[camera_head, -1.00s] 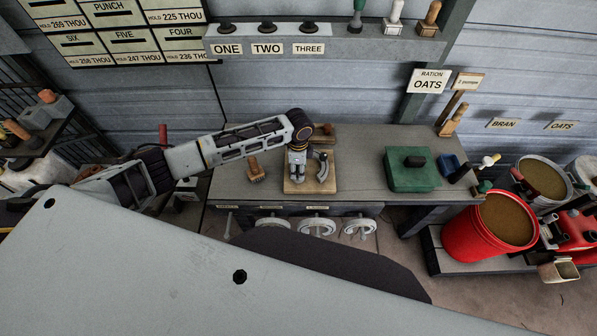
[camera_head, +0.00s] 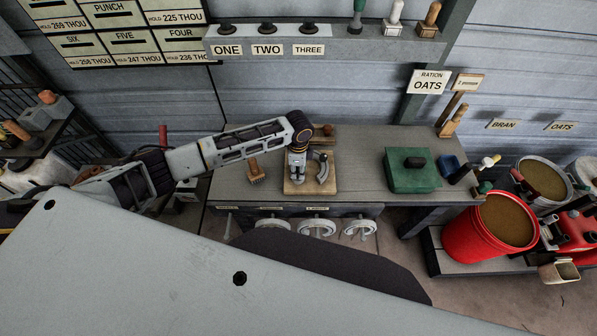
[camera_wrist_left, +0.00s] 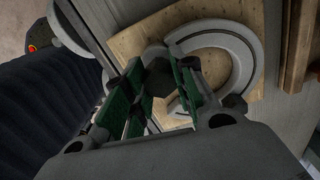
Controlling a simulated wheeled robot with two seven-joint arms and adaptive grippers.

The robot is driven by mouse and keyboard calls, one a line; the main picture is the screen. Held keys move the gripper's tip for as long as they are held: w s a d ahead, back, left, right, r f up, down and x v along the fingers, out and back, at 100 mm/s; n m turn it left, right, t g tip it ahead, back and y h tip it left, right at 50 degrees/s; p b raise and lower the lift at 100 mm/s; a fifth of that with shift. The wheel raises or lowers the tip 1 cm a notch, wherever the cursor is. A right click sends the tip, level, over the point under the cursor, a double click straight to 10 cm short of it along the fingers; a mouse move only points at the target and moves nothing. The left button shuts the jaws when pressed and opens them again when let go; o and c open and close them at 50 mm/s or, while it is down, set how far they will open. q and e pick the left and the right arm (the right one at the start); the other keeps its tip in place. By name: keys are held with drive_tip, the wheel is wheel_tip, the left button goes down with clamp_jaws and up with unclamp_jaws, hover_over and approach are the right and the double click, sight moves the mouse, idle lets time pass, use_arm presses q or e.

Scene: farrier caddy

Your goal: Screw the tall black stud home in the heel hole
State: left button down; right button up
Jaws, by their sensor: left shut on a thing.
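A grey horseshoe (camera_head: 326,178) lies on a square wooden board (camera_head: 291,189) on the bench; its curved arm and the board (camera_wrist_left: 130,37) also show in the left wrist view, the shoe (camera_wrist_left: 236,48) at the upper right. My left gripper (camera_head: 297,174) points down over the left side of the shoe. In the left wrist view its green-padded fingers (camera_wrist_left: 160,92) are closed around the dark, angular black stud (camera_wrist_left: 157,72). The stud's lower end and the heel hole are hidden, so I cannot tell how deep it sits. My right gripper is not in view.
A wooden-backed brush (camera_head: 256,174) lies left of the board. A green box (camera_head: 411,178) stands right on the bench, with free bench top between. White handwheels (camera_head: 317,228) line the bench front. A red bucket (camera_head: 489,229) stands at the lower right.

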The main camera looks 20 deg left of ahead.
use_arm(q)
drive_tip(key=shift+m+p, duration=0.4)
drive_tip(key=shift+m, duration=0.9)
drive_tip(key=shift+m+p, duration=0.4)
drive_tip(key=shift+m, duration=3.5)
drive_tip(key=shift+m+p, duration=0.35)
drive_tip(key=shift+m, duration=4.35)
drive_tip(key=shift+m, duration=0.3)
